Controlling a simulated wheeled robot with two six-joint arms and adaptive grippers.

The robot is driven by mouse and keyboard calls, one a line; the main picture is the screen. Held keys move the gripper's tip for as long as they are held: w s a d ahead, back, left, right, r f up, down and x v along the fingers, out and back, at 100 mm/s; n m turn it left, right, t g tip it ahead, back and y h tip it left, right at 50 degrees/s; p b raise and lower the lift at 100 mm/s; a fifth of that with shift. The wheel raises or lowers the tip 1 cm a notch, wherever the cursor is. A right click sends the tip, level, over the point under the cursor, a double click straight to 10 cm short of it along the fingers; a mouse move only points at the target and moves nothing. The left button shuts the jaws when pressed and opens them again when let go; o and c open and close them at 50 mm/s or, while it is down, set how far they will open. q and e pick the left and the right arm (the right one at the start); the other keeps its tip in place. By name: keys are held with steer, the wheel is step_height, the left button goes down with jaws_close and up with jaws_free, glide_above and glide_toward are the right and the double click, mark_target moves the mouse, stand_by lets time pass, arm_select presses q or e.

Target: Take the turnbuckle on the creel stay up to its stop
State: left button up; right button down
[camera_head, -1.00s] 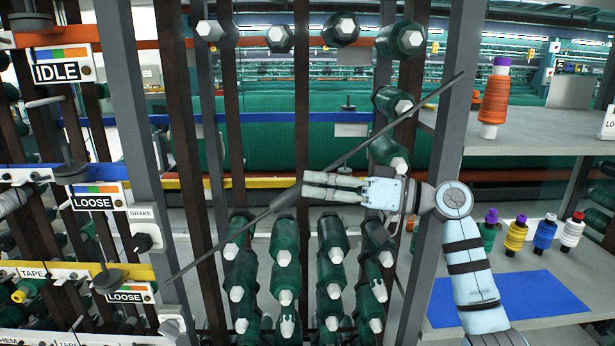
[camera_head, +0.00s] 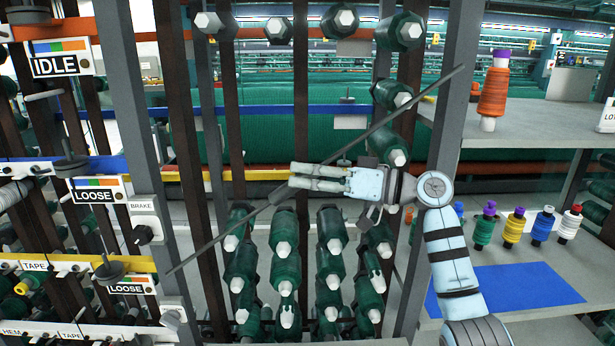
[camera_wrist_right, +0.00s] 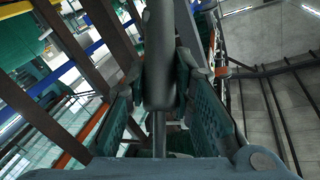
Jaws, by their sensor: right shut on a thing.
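The creel stay (camera_head: 400,115) is a thin dark rod slanting from upper right to lower left across the rack. Its turnbuckle (camera_head: 283,192) is a thicker dark grey body on the rod, partly hidden by my fingers in the head view. In the right wrist view the turnbuckle (camera_wrist_right: 160,60) is a grey cylinder running between the finger pads, with a thinner rod below it. My right gripper (camera_head: 292,177) comes in from the right and is shut on the turnbuckle; its fingers (camera_wrist_right: 160,100) flank the body. The stop cannot be made out. My left gripper is not in view.
Green bobbins (camera_head: 285,265) fill the rack below and behind the stay. Grey uprights (camera_head: 135,90) stand either side. Tags reading IDLE (camera_head: 57,62) and LOOSE (camera_head: 95,190) hang at left. A shelf (camera_head: 540,125) with an orange spool (camera_head: 493,92) and a blue mat (camera_head: 510,288) are at right.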

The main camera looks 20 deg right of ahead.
steer(key=shift+f+n+g+y+b, duration=0.15)
steer(key=shift+n+g+y+b, duration=0.35)
steer(key=shift+n+b, duration=0.7)
steer(key=shift+n+g+y+b, duration=0.6)
steer(key=shift+n+g, duration=0.1)
steer(key=shift+n, duration=0.3)
steer(key=shift+n+g, duration=0.3)
steer(key=shift+n, duration=0.2)
steer(key=shift+r+n+g+y, duration=0.3)
steer(key=shift+n+g, duration=0.3)
steer(key=shift+n, duration=0.3)
steer(key=shift+n+g+y+p, duration=0.3)
steer(key=shift+n+g+p, duration=0.7)
steer(key=shift+n, duration=0.3)
steer(key=shift+f, duration=0.1)
steer(key=c, duration=1.4)
jaws_free()
steer(key=shift+o, duration=0.2)
